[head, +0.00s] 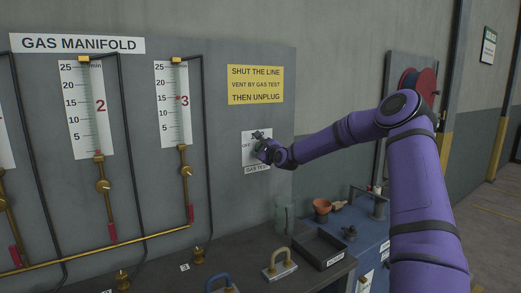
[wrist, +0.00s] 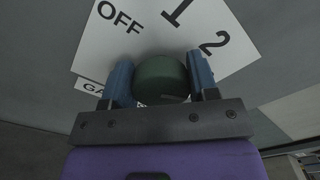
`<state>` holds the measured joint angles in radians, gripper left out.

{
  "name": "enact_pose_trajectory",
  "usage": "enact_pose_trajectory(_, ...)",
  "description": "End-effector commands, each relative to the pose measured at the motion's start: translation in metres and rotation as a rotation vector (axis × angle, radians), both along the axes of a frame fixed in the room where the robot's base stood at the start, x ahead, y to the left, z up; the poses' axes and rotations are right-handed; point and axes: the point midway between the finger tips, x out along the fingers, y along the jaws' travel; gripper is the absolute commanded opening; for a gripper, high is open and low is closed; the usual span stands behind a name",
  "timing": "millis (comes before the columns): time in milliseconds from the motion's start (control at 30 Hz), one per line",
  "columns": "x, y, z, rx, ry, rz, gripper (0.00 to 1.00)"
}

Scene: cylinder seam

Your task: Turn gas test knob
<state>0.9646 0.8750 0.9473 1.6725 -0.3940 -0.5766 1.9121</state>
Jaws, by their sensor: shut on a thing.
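The gas test knob is a dark green round knob (wrist: 161,77) on a white dial plate (wrist: 235,55). The plate reads OFF, 1 and 2 in the wrist view. In the head view the plate (head: 248,150) is on the grey panel under the yellow sign, and my gripper (head: 262,146) hides most of the knob. In the wrist view my gripper (wrist: 161,85) is shut on the knob, with one blue finger on each side. A pointer mark on the knob is not clear to me, so its setting cannot be told.
A yellow sign (head: 255,85) reads shut the line, vent by gas test, then unplug. Flow tubes 2 (head: 87,108) and 3 (head: 174,103) with brass valves are on the panel at left. A bench (head: 235,258) below holds a black tray (head: 318,250) and a glass cylinder (head: 284,214).

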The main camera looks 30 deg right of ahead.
Motion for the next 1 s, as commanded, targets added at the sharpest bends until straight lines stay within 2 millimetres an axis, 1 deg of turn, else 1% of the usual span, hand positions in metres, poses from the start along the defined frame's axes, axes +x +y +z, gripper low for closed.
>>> enact_pose_trajectory(1000, -0.0001, 0.0019, -0.0052, -0.954, -0.032, 0.001, 0.3)
